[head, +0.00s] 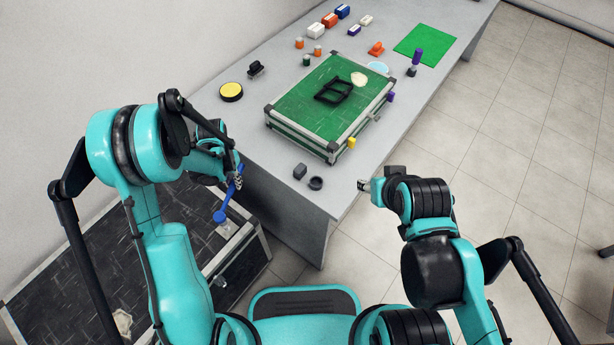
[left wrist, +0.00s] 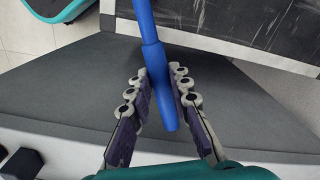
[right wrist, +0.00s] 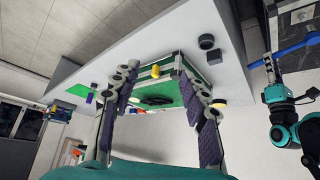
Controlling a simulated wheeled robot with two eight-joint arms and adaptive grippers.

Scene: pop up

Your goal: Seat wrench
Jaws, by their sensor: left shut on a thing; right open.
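The blue wrench (head: 223,205) is in my left gripper (head: 238,181), left of the table's near end and above the dark case. In the left wrist view the wrench's blue shaft (left wrist: 150,35) runs between the two fingers of the left gripper (left wrist: 160,82), which are closed on it. The wrench also shows at the right edge of the right wrist view (right wrist: 290,50). My right gripper (head: 364,185) is open and empty, off the table's near right corner. Its fingers stand apart in the right wrist view (right wrist: 157,82).
A green-topped case (head: 309,104) with a black frame (head: 333,91) on it stands on the grey table (head: 263,178). A yellow-topped disc (head: 231,91), a dark block (head: 300,171) and a dark ring (head: 316,183) lie nearby. A large dark case (head: 150,236) stands lower left.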

